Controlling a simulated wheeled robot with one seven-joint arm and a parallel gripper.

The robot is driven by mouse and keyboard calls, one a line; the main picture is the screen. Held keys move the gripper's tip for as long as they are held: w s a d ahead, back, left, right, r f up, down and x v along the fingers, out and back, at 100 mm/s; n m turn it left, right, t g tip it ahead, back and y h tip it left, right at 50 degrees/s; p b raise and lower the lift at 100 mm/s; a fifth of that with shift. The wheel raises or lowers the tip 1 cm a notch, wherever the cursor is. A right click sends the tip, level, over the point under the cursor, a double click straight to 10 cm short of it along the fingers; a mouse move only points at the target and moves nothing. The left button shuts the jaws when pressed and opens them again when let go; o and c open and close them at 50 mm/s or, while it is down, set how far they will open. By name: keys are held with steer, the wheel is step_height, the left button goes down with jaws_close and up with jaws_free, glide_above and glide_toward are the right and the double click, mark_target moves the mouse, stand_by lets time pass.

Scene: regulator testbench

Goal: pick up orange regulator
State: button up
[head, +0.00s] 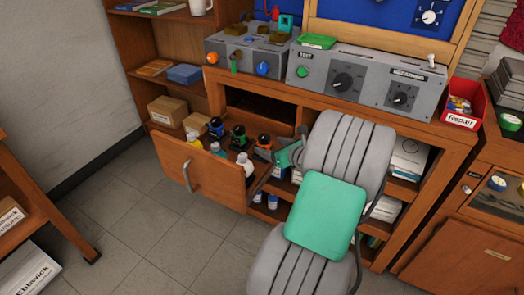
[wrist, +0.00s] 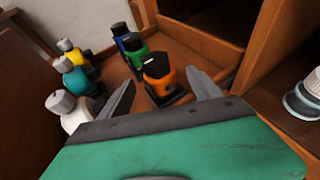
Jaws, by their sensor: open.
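The orange regulator (wrist: 163,82) has a black top and stands in the open wooden drawer (head: 192,172). It also shows in the head view (head: 264,143), partly covered by my gripper. My gripper (wrist: 164,84) is open, with one grey finger to each side of the orange regulator in the wrist view. The regulator shows between and beyond the fingers, and I see no contact. In the head view my gripper (head: 278,156) is at the right end of the drawer. A green regulator (wrist: 140,58) and a blue regulator (wrist: 129,42) stand behind the orange one.
Several grey-topped items, with yellow (wrist: 72,54), teal (wrist: 80,77) and white (wrist: 76,112) bodies, stand along the drawer's front side. The cabinet opening (head: 262,106) is behind the drawer. A grey test panel (head: 365,80) and a red bin (head: 464,103) sit on the bench top.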

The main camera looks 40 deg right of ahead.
mark_target(263, 145)
steer(key=b+x, duration=0.1)
steer(key=x, duration=0.3)
steer(key=shift+w+a+f+b, duration=0.1)
steer(key=shift+w+f+b, duration=0.1)
steer(key=shift+f+b, duration=0.25)
steer(key=shift+w+f, duration=0.1)
steer(key=shift+w, duration=0.3)
steer(key=shift+c, duration=0.3)
jaws_close()
